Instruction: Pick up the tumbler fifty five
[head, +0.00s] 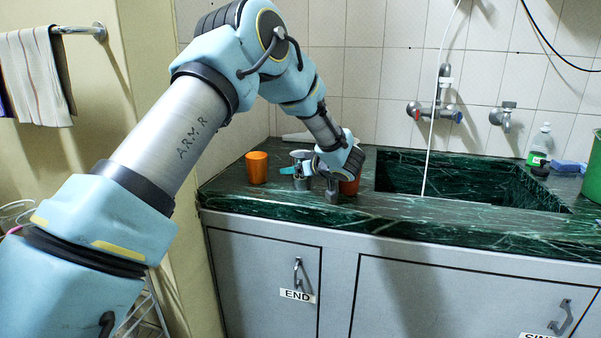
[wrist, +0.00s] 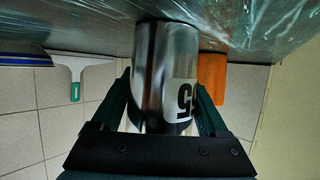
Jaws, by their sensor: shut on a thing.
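A shiny metal tumbler (wrist: 152,65) with a white label reading 55 is between the two fingers of my gripper (wrist: 163,100) in the wrist view. The label appears upside down there, at the tumbler's right side. My gripper is shut on this tumbler. In the head view the tumbler (head: 301,181) is upright at the left part of the dark green marble counter (head: 400,220), with my gripper (head: 310,174) reaching it from the right. Its base is at or very near the counter; I cannot tell whether it touches.
An orange cup (head: 257,168) stands left of the tumbler. A reddish cup (head: 351,186) is partly hidden by my gripper. The sink (head: 450,180) opens to the right. A white squeegee (wrist: 80,72) shows in the wrist view. A soap bottle (head: 540,145) stands far right.

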